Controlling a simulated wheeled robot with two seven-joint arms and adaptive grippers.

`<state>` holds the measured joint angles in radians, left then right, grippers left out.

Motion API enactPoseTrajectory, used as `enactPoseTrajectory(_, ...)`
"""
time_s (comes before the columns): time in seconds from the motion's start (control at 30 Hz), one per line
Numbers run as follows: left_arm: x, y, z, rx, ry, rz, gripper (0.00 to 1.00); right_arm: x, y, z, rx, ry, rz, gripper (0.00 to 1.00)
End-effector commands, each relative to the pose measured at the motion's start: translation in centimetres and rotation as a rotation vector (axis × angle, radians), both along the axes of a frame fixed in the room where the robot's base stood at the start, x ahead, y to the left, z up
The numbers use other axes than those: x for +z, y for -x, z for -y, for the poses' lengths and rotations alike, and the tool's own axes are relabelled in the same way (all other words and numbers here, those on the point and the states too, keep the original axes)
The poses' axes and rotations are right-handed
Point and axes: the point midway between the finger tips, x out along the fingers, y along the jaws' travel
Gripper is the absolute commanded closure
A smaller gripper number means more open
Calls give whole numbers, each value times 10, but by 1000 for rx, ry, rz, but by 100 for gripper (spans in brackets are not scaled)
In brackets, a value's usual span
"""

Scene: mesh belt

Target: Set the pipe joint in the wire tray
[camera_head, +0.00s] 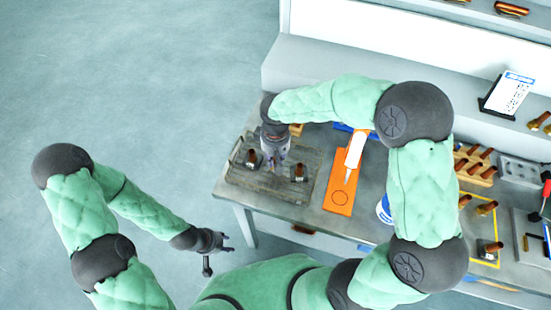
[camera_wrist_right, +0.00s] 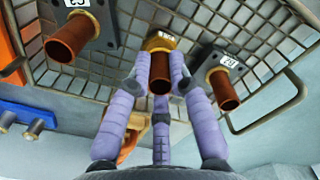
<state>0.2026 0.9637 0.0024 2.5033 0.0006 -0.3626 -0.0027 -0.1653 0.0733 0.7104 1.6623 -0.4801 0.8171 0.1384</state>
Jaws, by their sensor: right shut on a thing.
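The wire tray (camera_head: 234,176) lies on the left end of the bench; its mesh (camera_wrist_right: 220,22) fills the upper right wrist view. My right gripper (camera_head: 275,158) is over the tray. Its purple fingers are shut on a pipe joint (camera_wrist_right: 160,78) with a copper pipe and a brass collar, which sits between two other joints. Whether it touches the mesh I cannot tell. Another joint (camera_wrist_right: 72,38) on a dark plate is to its left, and one (camera_wrist_right: 223,88) to its right. My left gripper (camera_head: 227,243) is open and empty, off the bench's front-left side.
An orange board (camera_head: 340,198) with a white tube (camera_head: 356,148) lies right of the tray. A wooden block with copper pieces (camera_head: 476,166) stands farther right. A yellow-outlined area (camera_head: 490,263) holds a joint (camera_head: 490,248). The floor (camera_head: 130,80) at left is clear.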

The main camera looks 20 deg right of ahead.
Motion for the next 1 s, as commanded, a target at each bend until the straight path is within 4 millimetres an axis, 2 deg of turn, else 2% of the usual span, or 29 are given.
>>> enactPoseTrajectory(0.37,-3,0,0,0,0,0,60,-4,-1,0,-1,-1,3,100)
enactPoseTrajectory(0.4,-3,0,0,0,0,0,60,-5,0,0,-1,-1,2,77)
enactPoseTrajectory(0.47,-2,0,0,0,0,0,60,-4,0,0,-1,-1,2,60)
enactPoseTrajectory(0.5,-2,0,0,0,0,0,60,-4,0,0,-1,-1,2,56)
enactPoseTrajectory(0.83,-1,0,0,0,0,0,60,-3,0,0,-1,-1,2,56)
enactPoseTrajectory(1.0,4,0,0,0,0,0,60,13,-1,0,-1,0,4,56)
